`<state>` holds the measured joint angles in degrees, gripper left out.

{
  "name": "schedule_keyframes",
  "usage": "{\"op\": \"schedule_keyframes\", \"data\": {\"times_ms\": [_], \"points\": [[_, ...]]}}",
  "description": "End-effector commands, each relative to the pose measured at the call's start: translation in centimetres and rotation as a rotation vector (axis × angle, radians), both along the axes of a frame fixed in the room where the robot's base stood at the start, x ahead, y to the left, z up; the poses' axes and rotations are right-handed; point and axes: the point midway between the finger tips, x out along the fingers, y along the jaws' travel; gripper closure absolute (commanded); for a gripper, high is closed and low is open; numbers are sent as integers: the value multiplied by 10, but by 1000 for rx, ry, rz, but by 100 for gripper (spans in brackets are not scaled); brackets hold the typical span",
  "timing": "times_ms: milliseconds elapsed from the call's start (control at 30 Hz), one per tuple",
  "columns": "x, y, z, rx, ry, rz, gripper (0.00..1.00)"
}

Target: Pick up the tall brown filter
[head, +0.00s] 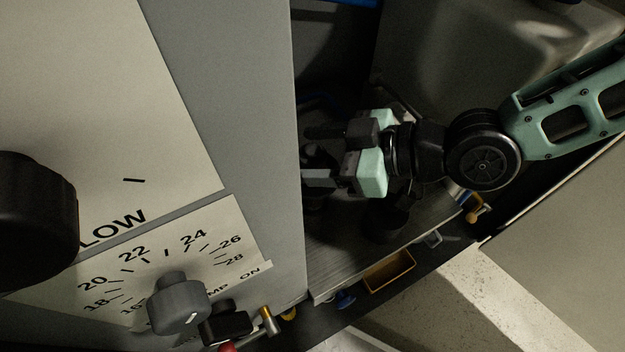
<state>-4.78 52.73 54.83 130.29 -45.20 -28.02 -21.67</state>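My gripper (318,157) is right of centre in the head view, with its fingers pointing left toward the edge of the grey panel. Its two dark fingers stand apart, and I see nothing clearly held between them. The area around the fingertips is in deep shadow. I cannot make out a tall brown filter anywhere in this view. A dark, rounded shape (386,222) stands below my gripper on the ribbed grey shelf (345,272), too dark to name.
A grey control panel (245,110) with dials fills the left side and stands close to the fingertips. A large black knob (35,220) and a grey knob (178,303) stick out from it. A small orange-brown tray (390,271) lies beyond the shelf's edge. A large grey tank (470,55) is behind.

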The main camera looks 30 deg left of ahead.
Motion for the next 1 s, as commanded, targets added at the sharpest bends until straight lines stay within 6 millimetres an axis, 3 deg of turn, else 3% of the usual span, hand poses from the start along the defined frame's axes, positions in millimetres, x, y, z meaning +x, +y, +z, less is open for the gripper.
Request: {"op": "schedule_keyframes", "data": {"times_ms": [267, 367, 500, 800, 1000], "points": [[0, 4, -1, 0, 0, -1, 37], [-1, 4, -1, 0, 1, -1, 59], [-1, 4, -1, 0, 1, -1, 98], [-1, 4, 1, 1, 0, -1, 99], [0, 4, 17, 2, -1, -1, 99]]}}
